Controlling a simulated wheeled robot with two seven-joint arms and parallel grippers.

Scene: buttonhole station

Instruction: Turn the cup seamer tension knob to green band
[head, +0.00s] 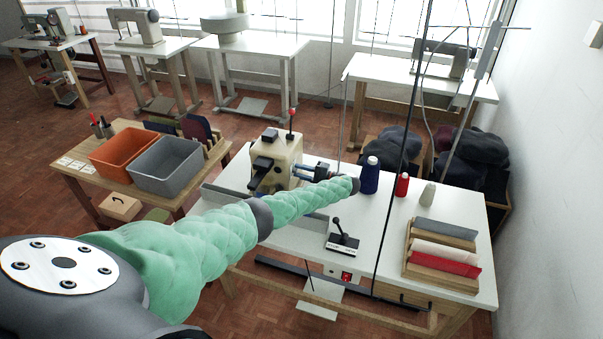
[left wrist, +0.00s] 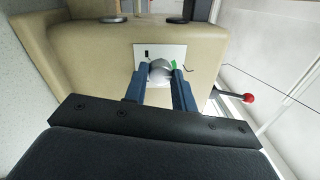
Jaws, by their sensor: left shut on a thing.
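The beige cup seamer (head: 288,150) stands on the white table, and its side fills much of the left wrist view (left wrist: 85,50). On that side is a white plate (left wrist: 145,54) with a rounded grey tension knob (left wrist: 160,69). A green band (left wrist: 174,64) shows on the plate just right of the knob, with a small dark mark at the plate's left. My left gripper (left wrist: 160,82) is shut on the knob, one blue finger on each side. In the head view, my left gripper (head: 298,171) reaches the machine's right side; the knob is hidden there. My right gripper is not in view.
A red-tipped lever (left wrist: 247,98) sticks out beside the machine. A dark pole crosses in front.

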